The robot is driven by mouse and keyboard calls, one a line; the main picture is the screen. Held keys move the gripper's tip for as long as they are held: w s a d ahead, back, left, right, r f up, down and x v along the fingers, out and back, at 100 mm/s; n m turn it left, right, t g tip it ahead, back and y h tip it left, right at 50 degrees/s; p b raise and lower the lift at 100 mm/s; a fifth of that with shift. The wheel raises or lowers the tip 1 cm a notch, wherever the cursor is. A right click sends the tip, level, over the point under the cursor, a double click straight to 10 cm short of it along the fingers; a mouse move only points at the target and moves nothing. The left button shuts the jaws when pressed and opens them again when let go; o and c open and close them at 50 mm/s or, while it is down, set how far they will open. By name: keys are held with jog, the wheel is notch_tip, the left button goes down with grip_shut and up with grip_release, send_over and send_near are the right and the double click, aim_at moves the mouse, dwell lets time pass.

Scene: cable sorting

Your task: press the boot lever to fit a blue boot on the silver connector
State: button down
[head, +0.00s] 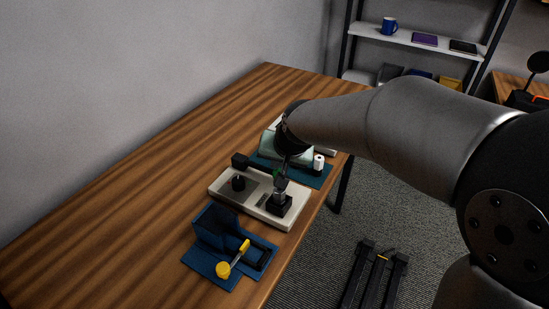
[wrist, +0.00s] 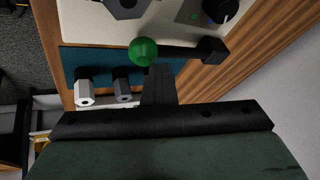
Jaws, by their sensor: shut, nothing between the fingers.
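My gripper (head: 284,168) is shut and empty, pointing down over the pale station (head: 229,197). In the wrist view its shut fingers (wrist: 158,75) end close beside a green ball knob (wrist: 143,51); I cannot tell whether they touch. The knob's black lever arm runs to a black block (wrist: 212,50), which also shows in the head view (head: 240,160). A small grey piece stands on a black holder (head: 279,206) under my gripper; I cannot tell if it is the silver connector. A blue station (head: 206,262) with a yellow-ended lever (head: 224,269) stands nearer the front. No blue boot is clear.
A teal mat (head: 316,180) lies behind the pale station. A white cap-like piece (wrist: 84,93) and a grey one (wrist: 122,86) are there. The wooden table (head: 130,190) is clear to the left. Its right edge runs close beside the stations.

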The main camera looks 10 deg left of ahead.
aim_at(268, 170)
jog(key=shift+r, duration=0.1)
jog(key=shift+w+a+r+p, duration=0.1)
jog(key=shift+a+r+p, duration=0.1)
jog(key=shift+r+p, duration=0.45)
jog(key=shift+w+a+r+p, duration=0.1)
jog(key=shift+a+r+p, duration=0.1)
jog(key=shift+r+p, duration=0.4)
jog(key=shift+a+r+p, duration=0.2)
jog(key=shift+r+p, duration=0.25)
jog(key=shift+r, duration=0.35)
jog(key=r+p, duration=0.1)
jog(key=r, duration=0.1)
jog(key=a+r+p, duration=0.1)
jog(key=r+p, duration=0.1)
jog(key=shift+w+a+r+p, duration=0.2)
jog(key=shift+r+p, duration=0.1)
jog(key=shift+r, duration=0.1)
